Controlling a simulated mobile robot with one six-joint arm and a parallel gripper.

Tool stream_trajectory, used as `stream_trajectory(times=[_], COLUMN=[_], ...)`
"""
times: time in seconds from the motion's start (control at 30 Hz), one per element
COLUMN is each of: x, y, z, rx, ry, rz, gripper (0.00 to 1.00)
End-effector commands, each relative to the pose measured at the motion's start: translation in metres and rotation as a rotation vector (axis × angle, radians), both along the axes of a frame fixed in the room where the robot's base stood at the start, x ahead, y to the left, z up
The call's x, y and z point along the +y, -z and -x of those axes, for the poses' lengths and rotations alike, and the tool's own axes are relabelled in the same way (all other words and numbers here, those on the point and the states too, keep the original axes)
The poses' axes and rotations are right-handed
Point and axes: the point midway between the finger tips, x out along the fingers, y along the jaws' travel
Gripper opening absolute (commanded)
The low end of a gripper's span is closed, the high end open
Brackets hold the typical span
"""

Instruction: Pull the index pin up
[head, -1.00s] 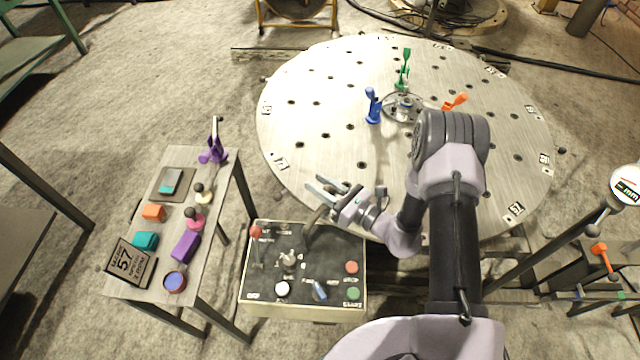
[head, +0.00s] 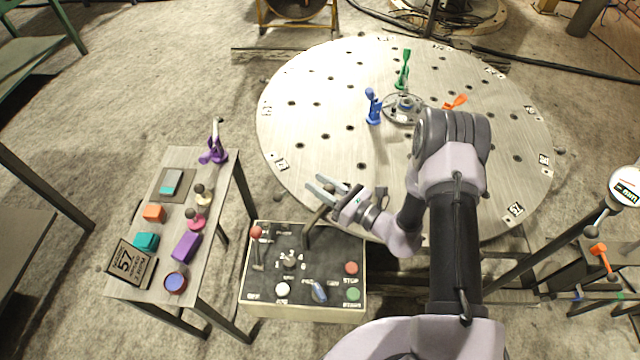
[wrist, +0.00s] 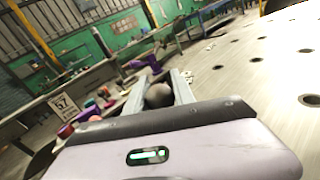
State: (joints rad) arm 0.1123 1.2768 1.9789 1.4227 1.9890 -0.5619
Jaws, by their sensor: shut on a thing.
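A dark handle with a round ball knob (head: 328,189) rises at the back of the control box (head: 301,311), near the round table's front edge. I take it to be the index pin's handle; no pin tip can be made out. My gripper (head: 322,187) is shut on the ball knob, one finger on each side. The wrist view also shows the dark ball (wrist: 158,95) between the two fingers. The handle's lower end is partly lost against the dark panel.
The large round table (head: 320,90) with holes fills the back. Blue (head: 373,107), green (head: 404,70) and orange (head: 455,102) clamps stand around its centre. A red-knobbed lever (head: 257,232) rises at the box's left. A side table (head: 160,293) with small items stands left.

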Motion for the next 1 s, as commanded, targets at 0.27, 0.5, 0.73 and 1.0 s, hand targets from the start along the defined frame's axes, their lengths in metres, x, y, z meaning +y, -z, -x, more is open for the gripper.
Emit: stream_trajectory(times=[0.27,0.5,0.73,1.0], x=[0.0,0.0,0.0,-0.004], y=[-0.029,-0.029,-0.028,-0.028], z=[-0.001,-0.001,-0.001,0.001], rx=[-0.002,-0.004,-0.002,0.0], ry=[0.0,0.001,0.0,0.001], rz=[-0.001,-0.002,-0.001,-0.001], gripper=[0.0,0.46,0.52,0.52])
